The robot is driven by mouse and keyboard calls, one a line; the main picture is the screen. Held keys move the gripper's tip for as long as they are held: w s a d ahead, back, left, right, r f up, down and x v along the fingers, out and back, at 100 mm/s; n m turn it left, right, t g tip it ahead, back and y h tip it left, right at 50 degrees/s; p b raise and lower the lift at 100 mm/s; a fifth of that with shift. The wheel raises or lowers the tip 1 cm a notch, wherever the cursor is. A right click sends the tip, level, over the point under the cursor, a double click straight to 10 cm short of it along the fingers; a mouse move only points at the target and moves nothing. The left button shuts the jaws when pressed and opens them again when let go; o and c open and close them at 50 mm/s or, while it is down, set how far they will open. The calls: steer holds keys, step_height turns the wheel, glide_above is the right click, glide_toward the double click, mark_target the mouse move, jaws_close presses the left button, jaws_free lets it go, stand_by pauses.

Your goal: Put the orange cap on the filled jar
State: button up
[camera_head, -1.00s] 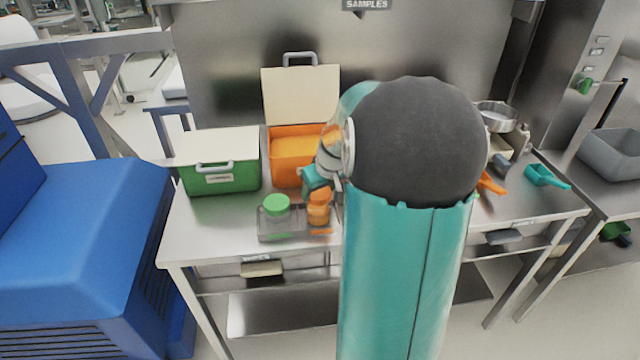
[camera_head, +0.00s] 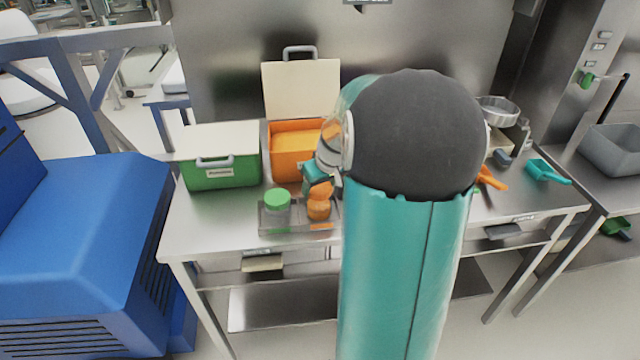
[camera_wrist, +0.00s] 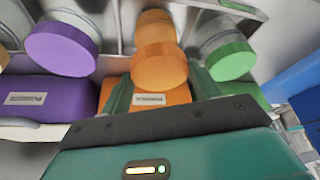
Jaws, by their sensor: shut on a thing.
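My gripper (camera_wrist: 161,76) is shut on the orange cap (camera_wrist: 160,68), with one finger on each side of it. The cap also shows in the head view (camera_head: 320,189), directly above the filled jar (camera_head: 318,210). The jar with its orange contents appears beyond the cap in the wrist view (camera_wrist: 155,24). I cannot tell whether cap and jar touch. The jar stands upright at the right of the clear tray's visible part (camera_head: 285,228). My arm hides the tray's right end in the head view.
A green-capped jar (camera_head: 277,199) stands left of the filled jar, and a purple-capped jar (camera_wrist: 62,48) stands on its other side. Behind are a closed green bin (camera_head: 222,177) and an open orange bin (camera_head: 287,167). The bench front left (camera_head: 205,228) is clear.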

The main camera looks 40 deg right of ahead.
steer(key=shift+f, duration=0.85)
stand_by(1.4)
steer(key=o, duration=1.3)
steer(key=shift+r, duration=3.55)
jaws_close()
